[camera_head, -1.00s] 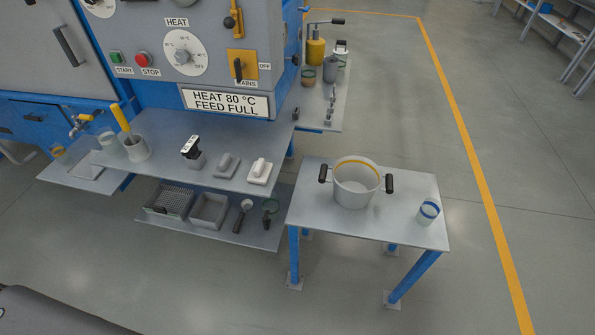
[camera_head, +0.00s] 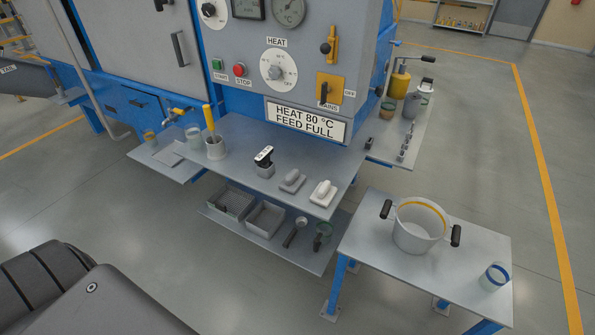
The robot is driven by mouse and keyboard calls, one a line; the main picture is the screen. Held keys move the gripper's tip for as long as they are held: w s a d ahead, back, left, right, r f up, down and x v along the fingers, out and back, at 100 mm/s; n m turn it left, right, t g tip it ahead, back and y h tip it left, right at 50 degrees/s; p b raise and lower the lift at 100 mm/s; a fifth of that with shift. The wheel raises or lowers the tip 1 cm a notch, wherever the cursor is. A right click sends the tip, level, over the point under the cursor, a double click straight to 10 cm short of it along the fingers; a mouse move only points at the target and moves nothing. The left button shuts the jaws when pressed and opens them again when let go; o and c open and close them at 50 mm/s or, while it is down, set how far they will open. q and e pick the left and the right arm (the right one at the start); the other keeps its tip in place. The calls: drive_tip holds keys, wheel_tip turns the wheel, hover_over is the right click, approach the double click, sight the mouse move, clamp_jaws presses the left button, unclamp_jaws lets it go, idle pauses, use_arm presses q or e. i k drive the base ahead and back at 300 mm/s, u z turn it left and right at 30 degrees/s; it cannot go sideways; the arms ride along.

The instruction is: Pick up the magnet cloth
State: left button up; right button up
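I cannot pick out the magnet cloth for certain. Two small pads lie side by side on the machine's upper front shelf (camera_head: 240,165): a grey pad (camera_head: 292,181) and a whiter pad (camera_head: 323,193), each with a raised lump on top. Either may be the cloth, but they are too small to tell. To their left stands a small grey container with a black-and-white top (camera_head: 264,161). Neither of my grippers shows in the head view.
A lower shelf holds grey trays (camera_head: 266,219) and dark-handled tools (camera_head: 295,232). A side table (camera_head: 380,248) at right carries a two-handled pot (camera_head: 418,225) and a blue-rimmed cup (camera_head: 494,277). A cup with a yellow-handled tool (camera_head: 215,148) stands at the shelf's left. Open floor lies in front.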

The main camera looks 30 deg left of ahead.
sight(293, 181)
drive_tip(key=u, duration=0.55)
drive_tip(key=k, duration=0.65)
drive_tip(key=u, duration=0.95)
drive_tip(key=i, duration=0.55)
drive_tip(key=u, duration=0.55)
drive_tip(key=i, duration=0.8)
drive_tip(key=z, duration=0.85)
drive_tip(key=i, duration=0.6)
drive_tip(key=z, duration=0.7)
